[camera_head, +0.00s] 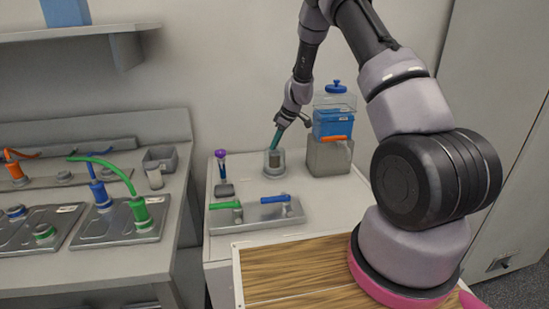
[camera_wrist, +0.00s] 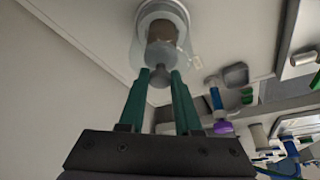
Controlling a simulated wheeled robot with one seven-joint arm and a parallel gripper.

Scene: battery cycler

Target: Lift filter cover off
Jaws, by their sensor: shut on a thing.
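The filter cover (camera_wrist: 160,55) is a clear, greyish dome with a grey knob on top, and a brown filter core (camera_wrist: 162,31) shows through it in the wrist view. It sits over a pale round base (camera_wrist: 146,14). In the head view, the filter unit (camera_head: 274,162) stands on the white table, with a dark core inside. My gripper (camera_head: 277,140) points down at it from above, and in the wrist view its teal fingers (camera_wrist: 161,74) are shut on the cover's knob. I cannot tell whether the cover's rim is touching the base or raised from it.
A grey block (camera_head: 328,159) bearing a blue tank (camera_head: 333,124) with an orange tap stands close on the right. A purple-topped tool (camera_head: 221,158) stands on the left. A metal tray (camera_head: 258,213) with green and blue handles lies in front. The wall is close behind.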

